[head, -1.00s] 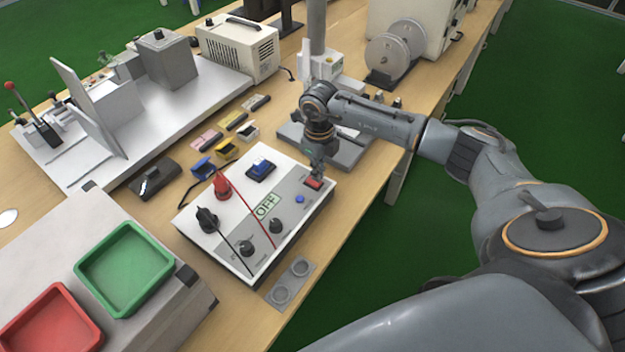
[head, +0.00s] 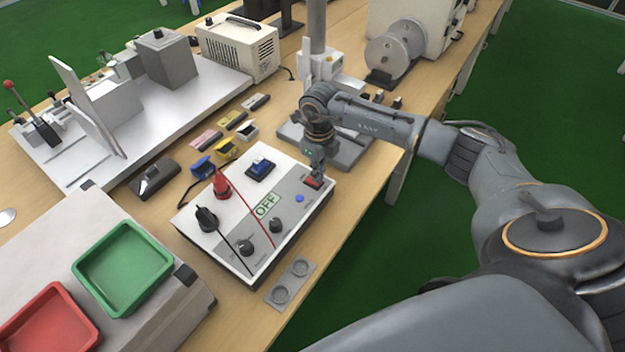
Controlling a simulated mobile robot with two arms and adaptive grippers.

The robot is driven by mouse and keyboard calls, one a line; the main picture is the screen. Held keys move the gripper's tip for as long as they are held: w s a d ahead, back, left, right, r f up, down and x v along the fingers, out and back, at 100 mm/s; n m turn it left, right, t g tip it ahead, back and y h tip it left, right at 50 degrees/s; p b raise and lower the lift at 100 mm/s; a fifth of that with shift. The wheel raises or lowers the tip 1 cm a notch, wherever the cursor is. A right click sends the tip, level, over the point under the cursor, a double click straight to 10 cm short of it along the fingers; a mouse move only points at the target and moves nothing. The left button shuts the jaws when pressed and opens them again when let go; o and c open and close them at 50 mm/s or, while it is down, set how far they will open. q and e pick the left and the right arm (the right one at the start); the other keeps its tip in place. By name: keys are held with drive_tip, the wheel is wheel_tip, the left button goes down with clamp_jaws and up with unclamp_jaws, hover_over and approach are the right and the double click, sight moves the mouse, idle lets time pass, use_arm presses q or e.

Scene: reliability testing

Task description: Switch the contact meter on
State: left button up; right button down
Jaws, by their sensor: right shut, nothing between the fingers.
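The contact meter (head: 225,245) is a white-topped box on the wooden table, with a small display (head: 267,205) that reads OFF. A red rocker switch (head: 312,183) sits near its far right corner. A red plug, a black plug, a blue connector (head: 261,168), a blue button (head: 299,198) and black knobs (head: 276,224) are also on its top. My right gripper (head: 318,176) is shut and empty, pointing down at the red switch. Its tips are at or just above the switch; contact cannot be told. My left gripper is out of view.
A green tray (head: 124,309) and a red tray (head: 20,342) stand on a grey box at the lower left. Small coloured parts (head: 226,147) lie behind the meter. A grey stand (head: 317,45) rises behind my right gripper.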

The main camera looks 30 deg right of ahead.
drive_tip(key=shift+s+f+b, duration=0.1)
drive_tip(key=shift+f+b, duration=0.6)
drive_tip(key=shift+f, duration=0.1)
drive_tip(key=shift+r, duration=0.15)
idle(0.3)
drive_tip(key=shift+r+p, duration=0.5)
drive_tip(key=shift+p, duration=0.1)
drive_tip(key=shift+r+p, duration=1.75)
drive_tip(key=shift+r, duration=1.15)
